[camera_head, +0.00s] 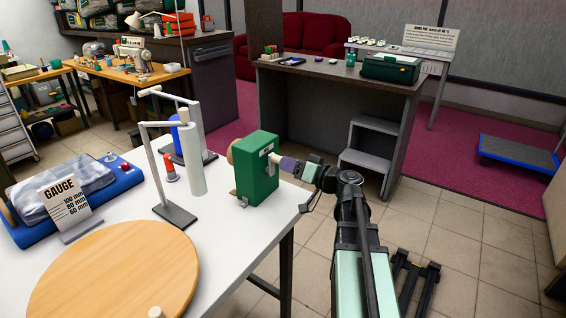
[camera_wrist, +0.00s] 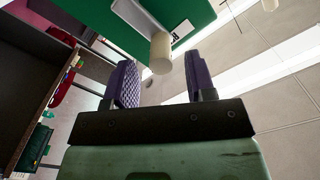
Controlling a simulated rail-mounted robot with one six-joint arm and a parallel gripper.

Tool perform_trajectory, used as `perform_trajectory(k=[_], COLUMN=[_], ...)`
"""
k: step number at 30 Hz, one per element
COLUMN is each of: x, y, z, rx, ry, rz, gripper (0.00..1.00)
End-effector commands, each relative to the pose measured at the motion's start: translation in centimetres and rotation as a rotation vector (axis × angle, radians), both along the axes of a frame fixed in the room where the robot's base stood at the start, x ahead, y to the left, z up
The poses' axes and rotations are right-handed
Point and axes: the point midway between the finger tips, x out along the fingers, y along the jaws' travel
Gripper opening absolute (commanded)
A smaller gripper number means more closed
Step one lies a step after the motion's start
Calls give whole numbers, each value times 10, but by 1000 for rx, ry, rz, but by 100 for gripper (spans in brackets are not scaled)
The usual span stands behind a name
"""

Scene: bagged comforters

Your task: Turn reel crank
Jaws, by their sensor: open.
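The green reel box (camera_head: 257,170) stands at the right end of the white table. A grey crank arm (camera_wrist: 138,16) with a cream cylindrical handle (camera_wrist: 160,54) sticks out from the green box's face (camera_wrist: 190,18) in the wrist view. My gripper (camera_head: 282,163) is at the box's right side in the head view, its purple fingers pointing at the crank. In the wrist view my gripper (camera_wrist: 159,60) is open, one finger on each side of the handle's end. A gap shows beside the handle; whether a finger touches it I cannot tell.
On the white table (camera_head: 225,228) are a round wooden board (camera_head: 115,275), a gauge sign (camera_head: 68,205), a grey stand (camera_head: 175,214) with a white roll (camera_head: 193,165), and a blue tray (camera_head: 120,180).

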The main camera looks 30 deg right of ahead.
Motion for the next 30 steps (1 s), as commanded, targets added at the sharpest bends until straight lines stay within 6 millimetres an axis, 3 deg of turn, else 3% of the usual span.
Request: perform_trajectory(k=[6,10,26,30], x=[-49,-63,-65,-59], y=[-26,-34,-36,-34], z=[0,0,0,0], rx=[0,0,2,137], ry=[0,0,1,75], rz=[-4,-1,0,1], gripper=[51,51,51,51])
